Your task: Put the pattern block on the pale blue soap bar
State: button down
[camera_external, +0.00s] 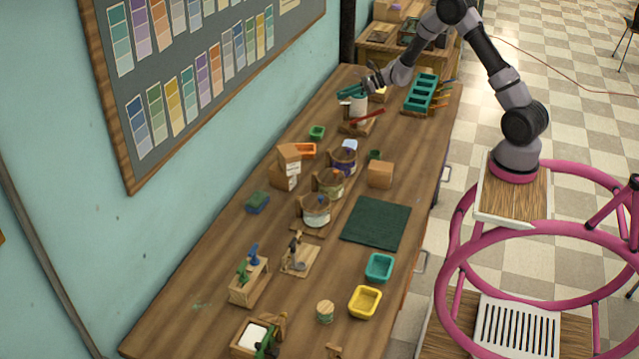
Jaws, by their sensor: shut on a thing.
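My gripper (368,87) is at the far end of the long wooden table, above and beside a pale cylinder (359,104). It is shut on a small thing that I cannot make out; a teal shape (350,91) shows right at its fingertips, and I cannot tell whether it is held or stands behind. I cannot pick out the pattern block for certain. A small pale blue piece (350,145), which looks like the pale blue soap bar, shows near a purple jar in the middle of the table, nearer the camera than my gripper.
A teal compartment tray (421,92) lies right of my gripper. Several jars in wooden holders (330,184), cardboard boxes (380,175) and an orange mould (305,150) crowd the middle. A dark green mat (376,222) is bare. Teal (379,268) and yellow (365,302) moulds stand nearer.

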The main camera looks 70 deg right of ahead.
aim_at(350, 143)
jog(key=shift+m+h, duration=0.3)
jog(key=d+f, duration=0.1)
jog(key=f, duration=0.6)
jog(key=s+d+f, duration=0.1)
jog(key=f, duration=0.6)
jog(key=d+f, duration=0.1)
jog(key=f, duration=0.6)
jog(key=shift+s, duration=0.25)
jog(key=shift+f, duration=0.15)
jog(key=c, duration=0.7)
grip_release()
jog(key=shift+c, duration=0.2)
